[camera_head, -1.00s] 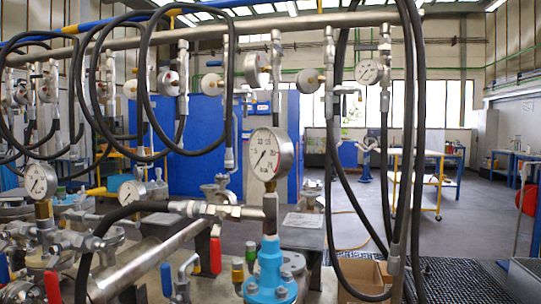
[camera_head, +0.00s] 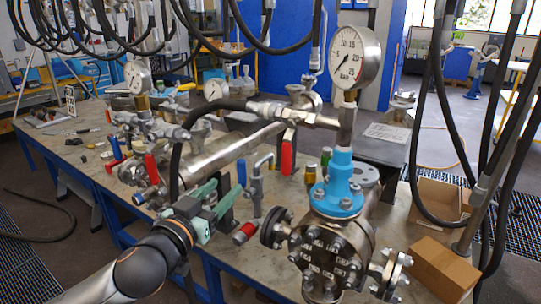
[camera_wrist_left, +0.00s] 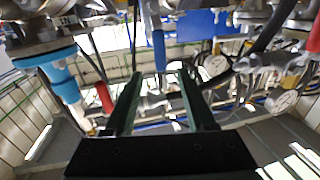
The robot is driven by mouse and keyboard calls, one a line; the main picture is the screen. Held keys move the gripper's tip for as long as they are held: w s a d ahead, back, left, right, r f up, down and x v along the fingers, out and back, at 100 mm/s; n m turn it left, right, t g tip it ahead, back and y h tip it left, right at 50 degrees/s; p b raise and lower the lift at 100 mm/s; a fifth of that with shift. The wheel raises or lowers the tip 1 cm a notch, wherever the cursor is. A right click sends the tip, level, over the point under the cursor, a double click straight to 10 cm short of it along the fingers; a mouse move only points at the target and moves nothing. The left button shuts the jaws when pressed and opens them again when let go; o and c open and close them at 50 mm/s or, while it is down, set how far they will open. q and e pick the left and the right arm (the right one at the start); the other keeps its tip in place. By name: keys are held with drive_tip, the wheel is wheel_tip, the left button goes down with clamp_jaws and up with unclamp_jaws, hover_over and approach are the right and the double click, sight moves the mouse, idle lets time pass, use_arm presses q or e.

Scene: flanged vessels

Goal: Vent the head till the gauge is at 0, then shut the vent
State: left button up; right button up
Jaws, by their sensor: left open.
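The large pressure gauge (camera_head: 353,57) stands above the blue flanged head (camera_head: 338,185) of a steel vessel (camera_head: 330,245). Its dark needle seems to point to the lower left; I cannot read the value surely. A hose fitting (camera_head: 290,112) joins the gauge stem from the left. A lever valve with a blue handle (camera_head: 241,172) stands left of the head, and a red handle (camera_head: 287,157) hangs behind it. My left gripper (camera_head: 216,195) is open, left of the blue handle. In the left wrist view a blue handle (camera_wrist_left: 159,50) shows beyond and between the open fingers (camera_wrist_left: 160,85).
Black hoses hang in front at right (camera_head: 455,130) and along the top. Cardboard boxes (camera_head: 445,265) stand at the lower right. The bench's left end (camera_head: 60,150) holds small loose parts.

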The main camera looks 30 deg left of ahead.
sight(239, 169)
use_arm(q)
drive_tip(key=w, duration=0.2)
drive_tip(key=w+b, duration=0.1)
drive_tip(key=w, duration=0.1)
drive_tip(key=w+a+r+b, duration=0.1)
drive_tip(key=w, duration=0.1)
drive_tip(key=shift+w, duration=0.2)
drive_tip(key=w, duration=0.4)
drive_tip(key=shift+w+a+f+p, duration=0.15)
drive_tip(key=shift+w+p, duration=0.1)
drive_tip(key=shift+p, duration=0.15)
drive_tip(key=shift+w+a+f, duration=0.1)
drive_tip(key=shift+w, duration=0.65)
use_arm(e)
drive_tip(key=shift+a+f, duration=0.2)
drive_tip(key=shift+f, duration=0.3)
use_arm(q)
clamp_jaws()
use_arm(e)
drive_tip(key=shift+w+r, duration=0.15)
